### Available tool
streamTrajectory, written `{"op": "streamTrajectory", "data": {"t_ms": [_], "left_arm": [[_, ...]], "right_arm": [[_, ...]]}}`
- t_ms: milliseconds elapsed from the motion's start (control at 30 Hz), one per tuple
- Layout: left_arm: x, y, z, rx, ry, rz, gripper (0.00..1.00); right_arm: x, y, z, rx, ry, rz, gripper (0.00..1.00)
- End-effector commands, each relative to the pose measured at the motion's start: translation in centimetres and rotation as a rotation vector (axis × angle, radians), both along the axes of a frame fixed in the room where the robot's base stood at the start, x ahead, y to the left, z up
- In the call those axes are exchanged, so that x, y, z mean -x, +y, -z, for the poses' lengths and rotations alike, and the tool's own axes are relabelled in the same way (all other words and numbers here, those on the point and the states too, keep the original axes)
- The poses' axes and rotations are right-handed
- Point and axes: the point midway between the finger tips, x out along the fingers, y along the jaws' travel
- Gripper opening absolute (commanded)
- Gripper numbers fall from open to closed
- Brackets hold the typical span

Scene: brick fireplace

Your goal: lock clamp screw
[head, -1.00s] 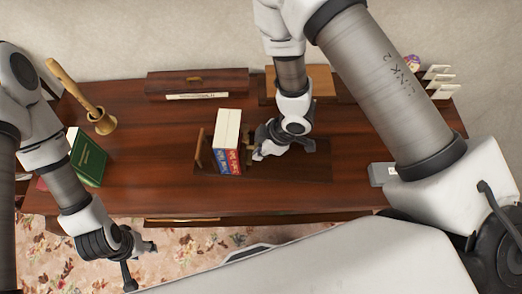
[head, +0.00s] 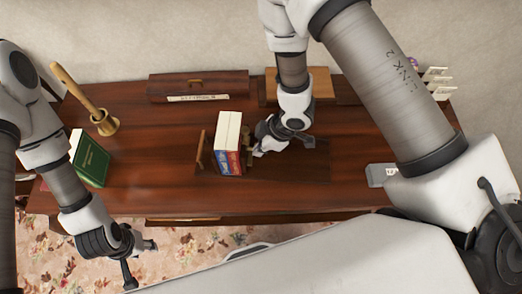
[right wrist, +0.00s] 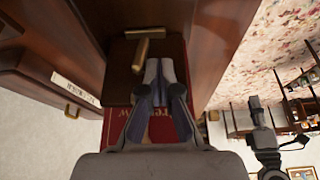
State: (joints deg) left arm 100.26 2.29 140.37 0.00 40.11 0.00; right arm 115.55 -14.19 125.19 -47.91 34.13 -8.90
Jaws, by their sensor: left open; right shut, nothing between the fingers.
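A wooden book clamp stands on the desk, with a thin upright jaw (head: 201,150) left of the books and a wooden part (head: 247,152) on their right. The upright books (head: 229,130) have pale page edges and red and blue covers. My right gripper (head: 259,151) is shut and empty, close to the clamp's right side. In the right wrist view, its fingertips (right wrist: 162,64) are beside a light brown bar handle (right wrist: 140,55) on a dark wooden plate (right wrist: 121,80), in front of a red book (right wrist: 162,125). I cannot tell whether they touch. My left gripper (head: 138,262) is open, in front of the desk.
A green book (head: 91,162) and a brass bell (head: 104,123) with a wooden handle stand at the desk's left. A long dark wooden box (head: 197,85) lies at the back. A grey block (head: 377,175) is at the right. The desk's front middle is clear.

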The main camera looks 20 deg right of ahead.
Motion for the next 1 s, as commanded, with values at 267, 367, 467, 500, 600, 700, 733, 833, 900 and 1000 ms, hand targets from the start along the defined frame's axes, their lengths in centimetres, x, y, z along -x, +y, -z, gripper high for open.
{"op": "streamTrajectory", "data": {"t_ms": [267, 367, 467, 500, 600, 700, 733, 833, 900, 1000], "left_arm": [[0.0, 0.0, -1.1, 0.0, 0.0, 0.0, 0.44], [0.0, 0.0, -1.2, 0.0, 0.0, 0.0, 0.44], [0.0, 0.0, -1.1, 0.0, 0.0, 0.0, 0.44], [0.0, 0.0, -1.1, 0.0, 0.0, 0.0, 0.44], [0.0, 0.0, -1.1, 0.0, 0.0, 0.0, 0.44], [0.0, 0.0, -1.2, 0.0, 0.0, 0.0, 0.44], [0.0, 0.0, -1.3, 0.0, 0.0, 0.0, 0.44], [0.0, 0.0, -1.5, 0.0, 0.0, 0.0, 0.44], [0.0, 0.0, -1.6, 0.0, 0.0, 0.0, 0.44], [0.0, 0.0, -1.8, 0.0, 0.0, 0.0, 0.44]], "right_arm": [[0.3, 0.1, -1.2, 0.0, 0.0, -0.001, 0.0], [0.3, 0.2, -1.4, 0.0, 0.0, -0.001, 0.0], [0.3, 0.2, -1.3, 0.0, 0.0, -0.001, 0.0], [0.3, 0.2, -1.3, 0.0, 0.0, -0.001, 0.0], [0.3, 0.1, -1.3, 0.0, 0.0, -0.001, 0.0], [0.2, 0.1, -1.3, 0.0, 0.0, 0.0, 0.0], [0.2, 0.1, -1.3, -0.001, 0.0, 0.0, 0.0], [-0.1, 0.0, -1.4, 0.0, 0.0, 0.0, 0.0], [-0.4, -0.1, -1.4, -0.001, -0.001, -0.001, 0.0], [-0.7, -0.3, -1.4, -0.001, 0.0, 0.0, 0.0]]}}
